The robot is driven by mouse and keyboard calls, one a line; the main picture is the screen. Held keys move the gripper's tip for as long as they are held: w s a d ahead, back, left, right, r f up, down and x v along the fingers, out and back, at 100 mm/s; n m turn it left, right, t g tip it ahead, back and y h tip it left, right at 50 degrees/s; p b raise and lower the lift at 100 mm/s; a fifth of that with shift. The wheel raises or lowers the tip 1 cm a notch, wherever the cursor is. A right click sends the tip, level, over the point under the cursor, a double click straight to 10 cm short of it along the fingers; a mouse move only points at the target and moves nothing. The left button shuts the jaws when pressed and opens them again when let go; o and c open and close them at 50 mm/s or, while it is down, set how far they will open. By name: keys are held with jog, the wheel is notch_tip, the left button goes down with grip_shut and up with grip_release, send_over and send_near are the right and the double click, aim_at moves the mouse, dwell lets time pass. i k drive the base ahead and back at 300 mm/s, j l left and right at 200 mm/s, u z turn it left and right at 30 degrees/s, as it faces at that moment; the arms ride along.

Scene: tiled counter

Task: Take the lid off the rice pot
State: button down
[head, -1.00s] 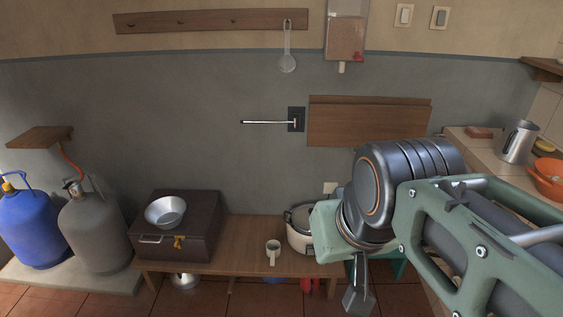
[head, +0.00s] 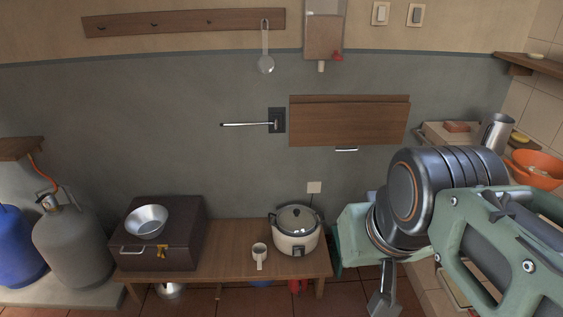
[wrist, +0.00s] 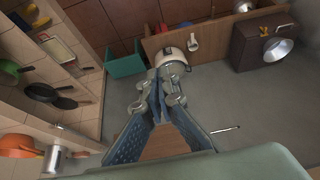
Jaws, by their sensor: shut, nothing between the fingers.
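The rice pot (head: 296,240) is a cream cooker standing upright on the right part of the low wooden bench. Its grey domed lid (head: 297,218) with a dark knob sits on top. In the wrist view the pot (wrist: 174,71) shows just beyond my fingers, partly hidden by them. My gripper (wrist: 159,88) has its fingers together and holds nothing. In the head view my arm is to the right of the pot, and the gripper (head: 384,296) hangs below the wrist, apart from the pot.
A dark case (head: 180,250) with a metal bowl (head: 147,220) is farther left. Gas cylinders stand at the far left. A tiled counter (head: 428,142) is at right.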

aim_at(297, 218)
jog(key=i+z, duration=0.2)
jog(key=z, duration=0.3)
jog(key=i+j+z, duration=0.1)
jog(key=z, duration=0.4)
jog(key=i+j+z, duration=0.3)
jog(key=i+j, duration=0.35)
